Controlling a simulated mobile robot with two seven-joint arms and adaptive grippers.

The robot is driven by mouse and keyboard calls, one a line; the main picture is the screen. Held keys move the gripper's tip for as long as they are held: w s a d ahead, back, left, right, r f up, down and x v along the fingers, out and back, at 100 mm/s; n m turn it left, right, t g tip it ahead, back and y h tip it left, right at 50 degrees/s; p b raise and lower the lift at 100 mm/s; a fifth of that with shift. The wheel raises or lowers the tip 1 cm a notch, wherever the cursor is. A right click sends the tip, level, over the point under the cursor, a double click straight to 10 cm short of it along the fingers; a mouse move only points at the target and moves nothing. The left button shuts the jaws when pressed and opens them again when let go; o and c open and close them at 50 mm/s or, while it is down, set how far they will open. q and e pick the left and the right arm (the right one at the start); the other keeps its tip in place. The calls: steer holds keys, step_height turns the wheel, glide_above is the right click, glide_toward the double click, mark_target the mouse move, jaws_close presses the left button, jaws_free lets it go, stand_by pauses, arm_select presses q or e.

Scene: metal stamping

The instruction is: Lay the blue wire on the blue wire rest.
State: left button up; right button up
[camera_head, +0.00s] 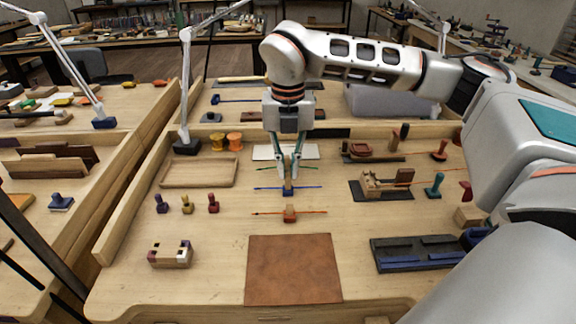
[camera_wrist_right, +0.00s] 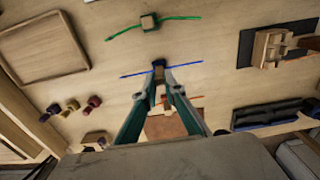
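The blue wire (camera_head: 268,188) is a thin straight rod lying left to right over a small blue block, the blue wire rest (camera_head: 288,191). In the wrist view the blue wire (camera_wrist_right: 188,65) crosses the block (camera_wrist_right: 158,64) just past my fingertips. My right gripper (camera_head: 290,177) points down over the block, its green fingers converging with a gap between the tips. In the wrist view the right gripper (camera_wrist_right: 160,84) has its tips either side of the block; contact is unclear. The wire looks level, but fingers partly hide where it meets the block. My left gripper is out of view.
A green wire (camera_wrist_right: 180,17) lies behind, and an orange wire (camera_head: 310,212) in front over an orange block. A brown leather mat (camera_head: 293,270) lies at the front. A wooden tray (camera_head: 200,173) and small stamps stand left; a dark rack (camera_head: 415,255) stands right.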

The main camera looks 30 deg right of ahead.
steer(key=shift+o, duration=0.2)
steer(key=o, duration=0.6)
step_height(320, 180, up, 12)
steer(key=shift+r, duration=0.1)
